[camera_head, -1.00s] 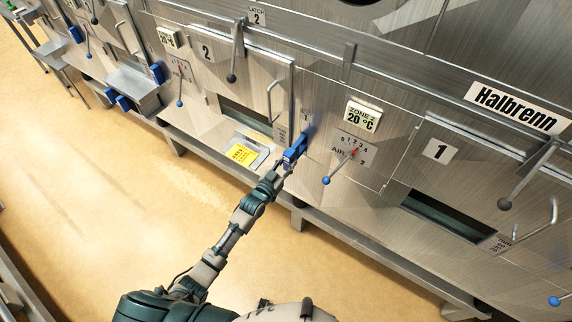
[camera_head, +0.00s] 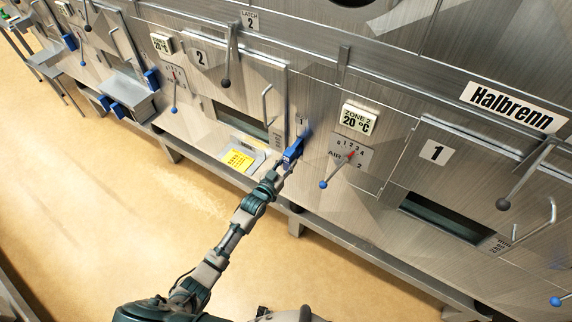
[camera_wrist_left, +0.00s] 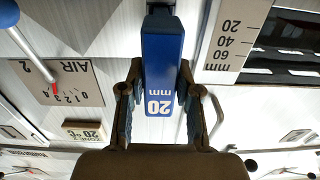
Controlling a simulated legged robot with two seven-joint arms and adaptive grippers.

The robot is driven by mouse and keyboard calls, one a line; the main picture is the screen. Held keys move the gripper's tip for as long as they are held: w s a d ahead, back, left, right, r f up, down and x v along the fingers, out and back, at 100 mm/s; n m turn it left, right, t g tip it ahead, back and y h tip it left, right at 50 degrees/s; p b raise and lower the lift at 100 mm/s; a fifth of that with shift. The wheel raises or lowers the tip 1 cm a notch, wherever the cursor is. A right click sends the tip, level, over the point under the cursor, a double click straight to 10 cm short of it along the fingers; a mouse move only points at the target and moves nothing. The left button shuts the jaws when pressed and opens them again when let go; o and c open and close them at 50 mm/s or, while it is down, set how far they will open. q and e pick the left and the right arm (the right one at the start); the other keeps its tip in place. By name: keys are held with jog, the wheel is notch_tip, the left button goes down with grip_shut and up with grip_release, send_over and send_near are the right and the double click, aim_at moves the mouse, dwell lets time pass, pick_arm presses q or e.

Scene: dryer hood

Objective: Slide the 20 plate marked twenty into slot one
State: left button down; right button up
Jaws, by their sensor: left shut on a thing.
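The plate's blue handle, marked 20 mm in white (camera_wrist_left: 160,75), points out between the fingers of my left gripper (camera_wrist_left: 165,110), which is shut on it. In the head view the blue handle (camera_head: 292,152) is at the machine front, just below the small label 1 (camera_head: 303,121). My left gripper (camera_head: 284,167) is at its near end. The plate's metal part is mostly hidden behind the handle, and I cannot tell how deep it sits in the slot. My right gripper is not in view.
A window with a scale (camera_wrist_left: 228,40) is beside the handle. The air dial (camera_head: 350,156) and its blue-knobbed lever (camera_head: 323,184) are to the right. A ledge with a yellow label (camera_head: 237,160) is left of the handle. Other blue handles (camera_head: 112,106) are farther left.

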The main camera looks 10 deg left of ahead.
pick_arm(q)
jog(key=shift+b+x, duration=1.5)
jog(key=shift+x, duration=1.25)
jog(key=c, duration=0.7)
grip_release()
jog(key=shift+d, duration=0.1)
jog(key=shift+s+f, duration=0.1)
jog(key=shift+s, duration=0.15)
jog(key=v, duration=1.1)
jog(key=shift+s+a, duration=0.15)
jog(key=shift+a, duration=0.05)
